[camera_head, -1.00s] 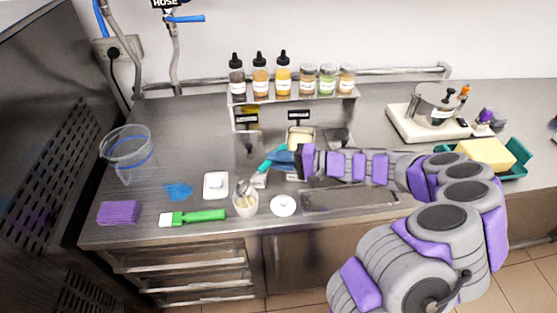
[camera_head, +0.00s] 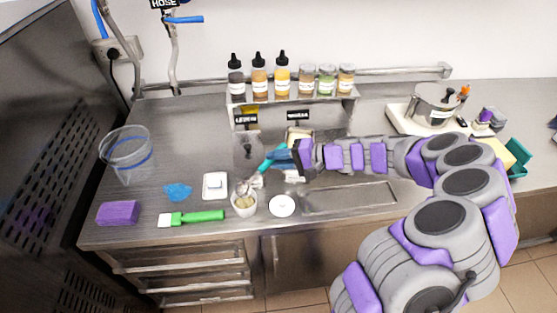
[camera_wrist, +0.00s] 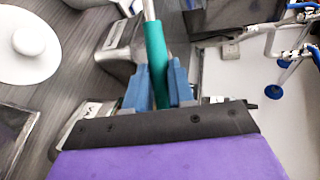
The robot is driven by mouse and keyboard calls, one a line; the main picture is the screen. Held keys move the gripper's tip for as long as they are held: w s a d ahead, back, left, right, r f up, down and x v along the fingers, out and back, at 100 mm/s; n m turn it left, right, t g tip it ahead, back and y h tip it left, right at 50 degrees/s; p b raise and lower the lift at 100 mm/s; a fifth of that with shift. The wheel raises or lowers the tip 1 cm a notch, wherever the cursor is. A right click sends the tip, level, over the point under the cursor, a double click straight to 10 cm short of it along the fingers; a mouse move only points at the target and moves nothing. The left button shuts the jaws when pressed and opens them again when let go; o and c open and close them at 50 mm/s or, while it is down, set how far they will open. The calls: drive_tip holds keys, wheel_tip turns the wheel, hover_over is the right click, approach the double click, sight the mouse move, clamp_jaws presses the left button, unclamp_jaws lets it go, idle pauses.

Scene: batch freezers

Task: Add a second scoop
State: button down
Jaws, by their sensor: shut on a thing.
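My gripper (camera_head: 285,158) is shut on the teal handle of a scoop (camera_head: 267,165). In the wrist view the handle (camera_wrist: 154,50) stands between the blue fingers (camera_wrist: 158,85). The scoop's head (camera_head: 255,182) is just above a white cup (camera_head: 244,206) at the counter's front, with something pale at the head. Yellowish content shows inside the cup. Metal tubs stand behind the cup under two small signs, one of them (camera_head: 298,115) above a pale-filled tub (camera_head: 299,135). My arm partly hides the tubs.
A round white lid (camera_head: 282,205) lies right of the cup. A small white scale (camera_head: 215,185), blue cloth (camera_head: 178,191), green brush (camera_head: 195,217), purple sponge (camera_head: 118,213) and clear pitcher (camera_head: 127,152) are to the left. A shelf (camera_head: 290,98) holds bottles and jars.

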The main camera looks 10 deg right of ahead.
drive_tip(key=r+g+h+p, duration=0.1)
drive_tip(key=h+p, duration=0.1)
drive_tip(key=p, duration=0.2)
drive_tip(key=a+m+g+h+p, duration=0.1)
drive_tip(key=g+h+p, duration=0.1)
drive_tip(key=p, duration=0.3)
drive_tip(key=w+r+g+h+p, duration=0.1)
drive_tip(key=h+p, duration=0.1)
drive_tip(key=p, duration=0.2)
drive_tip(key=shift+a+r+h+p, duration=0.2)
drive_tip(key=shift+r+h+p, duration=0.1)
drive_tip(key=shift+p, duration=0.1)
drive_tip(key=g+p, duration=0.1)
drive_tip(key=p, duration=0.1)
drive_tip(key=shift+w+a+m+h+p, duration=0.1)
drive_tip(key=shift+m+h+p, duration=0.2)
drive_tip(key=shift+p, duration=0.05)
drive_tip(key=h+p, duration=0.1)
drive_tip(key=p, duration=0.3)
drive_tip(key=g+h+p, duration=0.1)
drive_tip(key=p, duration=0.3)
drive_tip(key=shift+w+a, duration=0.25)
drive_tip(key=shift+a, duration=0.05)
